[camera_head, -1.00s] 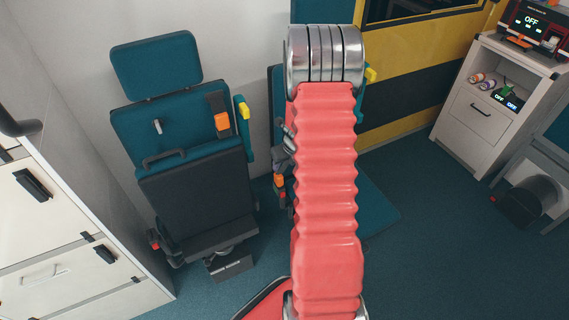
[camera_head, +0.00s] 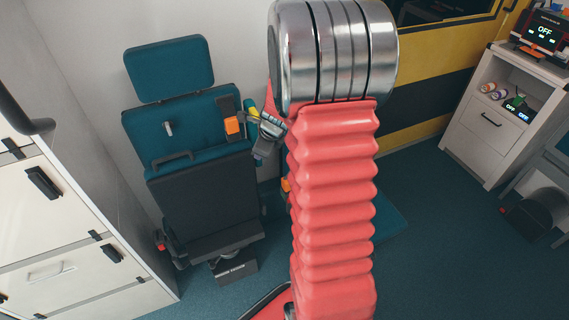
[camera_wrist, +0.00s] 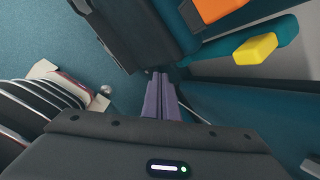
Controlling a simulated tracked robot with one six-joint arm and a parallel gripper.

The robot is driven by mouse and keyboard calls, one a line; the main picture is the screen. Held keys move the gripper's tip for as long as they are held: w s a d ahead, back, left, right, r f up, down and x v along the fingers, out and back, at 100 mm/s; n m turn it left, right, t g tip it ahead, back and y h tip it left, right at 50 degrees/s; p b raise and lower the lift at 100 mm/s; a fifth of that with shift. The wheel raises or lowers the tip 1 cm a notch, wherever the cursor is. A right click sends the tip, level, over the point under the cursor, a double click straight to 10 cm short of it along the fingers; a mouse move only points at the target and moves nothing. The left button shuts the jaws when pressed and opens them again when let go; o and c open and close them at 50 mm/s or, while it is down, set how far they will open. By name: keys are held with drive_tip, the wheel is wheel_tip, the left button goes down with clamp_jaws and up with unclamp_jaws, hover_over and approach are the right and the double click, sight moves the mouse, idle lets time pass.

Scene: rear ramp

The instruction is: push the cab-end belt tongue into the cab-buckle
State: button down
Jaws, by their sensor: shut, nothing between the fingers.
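A teal and black seat (camera_head: 205,190) stands at left, with a dark belt strap and an orange piece (camera_head: 234,125) at its upper right; the orange piece also shows at the top of the wrist view (camera_wrist: 220,8). A buckle-like part with a red top (camera_head: 160,244) sits low at the seat's left side. I cannot tell which parts are the cab-end tongue and cab-buckle. My gripper (camera_head: 270,130) is just right of the seat back, beside the strap. Its purple fingers (camera_wrist: 160,82) are shut and empty, pointing past the dark seat edge.
A yellow-tipped armrest (camera_wrist: 255,49) is close to the fingers at right. A second teal seat (camera_head: 385,220) is mostly hidden behind my red arm. White drawers (camera_head: 60,235) stand at left, a white cabinet (camera_head: 485,125) at right. Blue floor (camera_head: 440,260) is open between.

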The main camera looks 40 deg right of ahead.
drive_tip(key=s+a+r+n+y, duration=0.1)
drive_tip(key=s+a+r+n, duration=0.3)
drive_tip(key=a+r+n, duration=0.45)
drive_tip(key=s+a+r+n, duration=0.3)
drive_tip(key=a+r+n, duration=0.4)
drive_tip(key=a, duration=0.2)
drive_tip(key=s+a+r+n, duration=0.2)
drive_tip(key=s+a+n, duration=0.1)
drive_tip(key=s+n, duration=0.4)
drive_tip(key=s+a+r+n, duration=0.3)
drive_tip(key=s+a+n, duration=0.1)
drive_tip(key=s+n, duration=0.3)
drive_tip(key=shift+s+a+h, duration=0.15)
drive_tip(key=shift+s+h, duration=0.25)
drive_tip(key=shift+s, duration=0.4)
